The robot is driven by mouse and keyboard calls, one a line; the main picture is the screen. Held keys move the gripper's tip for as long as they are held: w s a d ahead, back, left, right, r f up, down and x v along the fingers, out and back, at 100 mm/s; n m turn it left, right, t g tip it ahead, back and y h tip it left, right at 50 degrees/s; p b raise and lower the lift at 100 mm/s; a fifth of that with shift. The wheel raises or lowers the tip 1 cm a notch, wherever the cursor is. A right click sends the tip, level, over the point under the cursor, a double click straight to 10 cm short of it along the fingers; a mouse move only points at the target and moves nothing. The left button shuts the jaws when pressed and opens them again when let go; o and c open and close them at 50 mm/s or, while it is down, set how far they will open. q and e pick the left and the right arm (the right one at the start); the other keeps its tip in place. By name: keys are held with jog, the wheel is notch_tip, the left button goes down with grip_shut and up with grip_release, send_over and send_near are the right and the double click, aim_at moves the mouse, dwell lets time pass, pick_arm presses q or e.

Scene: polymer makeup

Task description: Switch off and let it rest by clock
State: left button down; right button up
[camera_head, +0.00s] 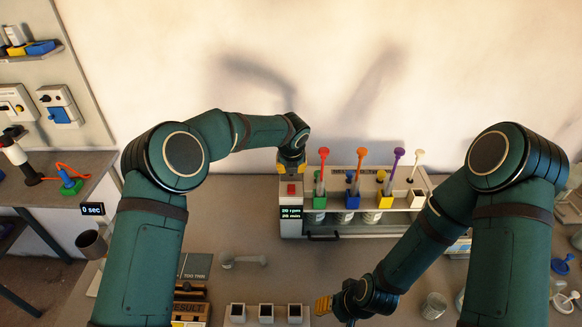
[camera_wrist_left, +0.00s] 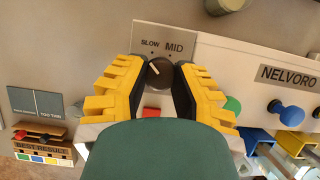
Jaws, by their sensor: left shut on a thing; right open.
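The mixing machine (camera_head: 330,229) stands at the back of the bench, with a display (camera_head: 290,212) that appears to read 20 rpm, 20 min. My left gripper (camera_head: 291,165) is at its left end. In the left wrist view, the yellow fingers of my left gripper (camera_wrist_left: 158,85) are shut on a dark round knob (camera_wrist_left: 158,72) beside the labels SLOW and MID. A red button (camera_head: 291,189) sits in front of that gripper; it also shows in the left wrist view (camera_wrist_left: 151,112). The clock (camera_head: 92,209) at left shows 0 sec. My right gripper (camera_head: 322,305) is open and empty over the front bench.
Stirrers with red (camera_head: 323,153), orange, purple and white tops rise from coloured blocks on the machine, above jars. A grey cup (camera_head: 91,244) stands at left.

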pick_arm(q)
jog(key=n+y+p, duration=0.1)
jog(key=n+y, duration=0.1)
jog(key=n, duration=0.2)
jog(key=shift+d+n, duration=0.1)
jog(key=shift+n, duration=0.2)
pick_arm(e)
jog(key=shift+r, duration=0.7)
pick_arm(q)
jog(key=shift+f+n+g+y+p, duration=0.1)
jog(key=shift+n+g+y+p, duration=0.25)
jog(key=shift+n, duration=0.65)
jog(key=shift+n+g+y+p, duration=0.25)
jog(key=shift+n+g+p, duration=0.15)
jog(key=shift+n, duration=0.6)
pick_arm(e)
jog(key=shift+d+r, duration=0.1)
jog(key=shift+r, duration=0.65)
pick_arm(q)
jog(key=shift+f, duration=0.1)
jog(key=c, duration=0.6)
grip_release()
jog(key=shift+w, duration=0.1)
notch_tip(320, 180, up, 10)
jog(key=shift+r, duration=0.1)
